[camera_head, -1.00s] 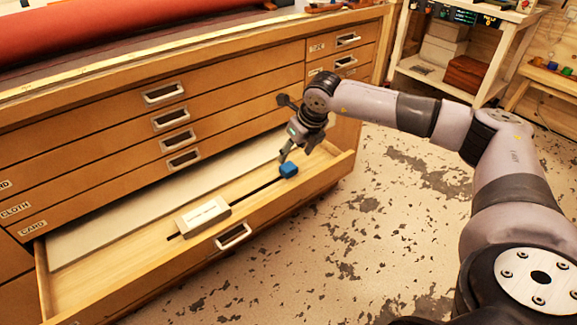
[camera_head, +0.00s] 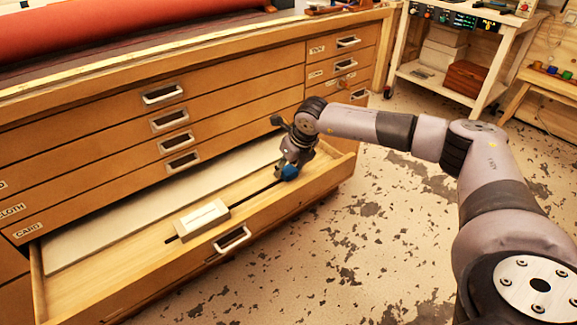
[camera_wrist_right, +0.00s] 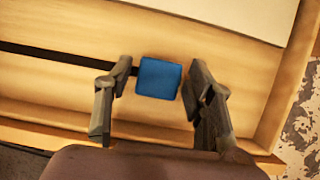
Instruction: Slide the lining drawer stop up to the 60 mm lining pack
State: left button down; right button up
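The blue drawer stop (camera_head: 290,172) sits on the dark slot (camera_head: 243,196) near the right end of the open drawer (camera_head: 130,271). The pale lining pack (camera_head: 201,217) lies over the slot farther left, apart from the stop. My right gripper (camera_head: 287,170) is down at the stop. In the right wrist view the blue stop (camera_wrist_right: 158,78) stands between the two fingers of the right gripper (camera_wrist_right: 158,90). The fingers are open, one on each side, with a small gap visible on at least the right side. My left gripper is not in view.
A long white sheet or board (camera_head: 150,205) lies along the back of the drawer. The drawer's front wall with its handle (camera_head: 232,239) and its right end wall bound the space. The slot between stop and pack is clear. Closed drawers rise behind.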

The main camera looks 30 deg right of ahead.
grip_shut()
dwell(0.4)
